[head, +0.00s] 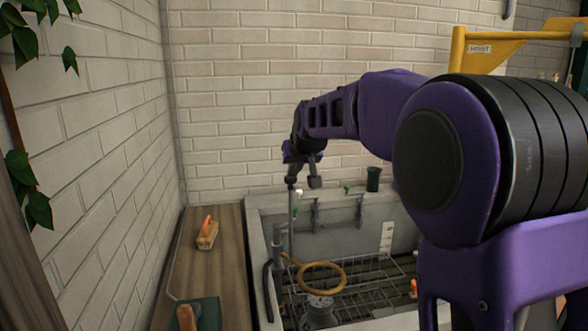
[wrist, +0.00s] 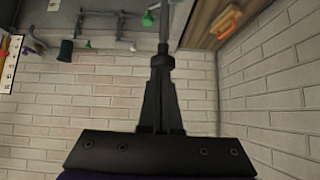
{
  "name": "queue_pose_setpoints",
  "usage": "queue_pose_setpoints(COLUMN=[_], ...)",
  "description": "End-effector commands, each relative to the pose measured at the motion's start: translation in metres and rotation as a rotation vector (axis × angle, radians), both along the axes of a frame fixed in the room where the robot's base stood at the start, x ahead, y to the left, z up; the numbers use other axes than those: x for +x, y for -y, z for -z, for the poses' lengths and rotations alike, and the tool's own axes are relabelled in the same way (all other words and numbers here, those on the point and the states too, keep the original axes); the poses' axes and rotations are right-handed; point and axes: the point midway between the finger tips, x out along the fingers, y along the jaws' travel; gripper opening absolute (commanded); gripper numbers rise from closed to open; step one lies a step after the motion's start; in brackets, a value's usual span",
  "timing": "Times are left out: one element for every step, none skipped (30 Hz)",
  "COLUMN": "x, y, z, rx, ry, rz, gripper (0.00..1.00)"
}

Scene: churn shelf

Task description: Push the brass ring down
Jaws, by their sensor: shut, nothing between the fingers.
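The brass ring (head: 322,291) lies roughly level low in the grey basin (head: 254,240), with a short brass arm running from its left side toward an upright grey post. My gripper (head: 291,181) is shut, pointing down above the basin, higher than the ring and to its left. A thin upright rod (head: 291,222) stands just below the fingertips; I cannot tell whether they touch. In the wrist view the shut fingertips (wrist: 163,62) line up with this grey rod (wrist: 164,25). The ring does not show in the wrist view.
A wire rack (head: 375,285) spans the basin. A dark green cup (head: 373,179) stands on the back rim. An orange-handled brush (head: 207,233) lies on the wooden ledge at left. Brick walls close off the left and back; a yellow frame (head: 458,50) stands at right.

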Motion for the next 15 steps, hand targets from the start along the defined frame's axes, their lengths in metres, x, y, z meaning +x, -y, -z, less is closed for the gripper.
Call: queue_pose_setpoints(x=[-0.001, -0.001, -0.001, -0.001, -0.001, -0.001, -0.001, -0.001, -0.001, -0.001, -0.001, -0.001, -0.001, -0.001, -0.001], y=[0.0, 0.0, 0.0, 0.0, 0.0, 0.0, 0.0, 0.0, 0.0, 0.0, 0.0, 0.0, 0.0, 0.0, 0.0], z=[0.028, 0.034, 0.043, 0.05, 0.057, 0.065, 0.071, 0.078, 0.086, 0.093, 0.099, 0.107, 0.112, 0.117, 0.122], rx=[-0.003, -0.003, -0.003, -0.003, -0.003, -0.003, -0.003, -0.003, -0.003, -0.003, -0.003, -0.003, -0.003, -0.003, -0.003], ry=[-0.016, -0.016, -0.016, -0.016, -0.016, -0.017, -0.016, -0.015, -0.015, -0.015, -0.016, -0.016, -0.015, -0.015, -0.014], rz=[-0.001, -0.001, -0.001, -0.001, -0.001, -0.001, -0.001, -0.001, -0.001, -0.001, -0.001, -0.001, -0.001, -0.001, 0.0], gripper=[0.0, 0.0, 0.0, 0.0, 0.0, 0.0, 0.0, 0.0, 0.0, 0.0, 0.0, 0.0, 0.0, 0.0, 0.0])
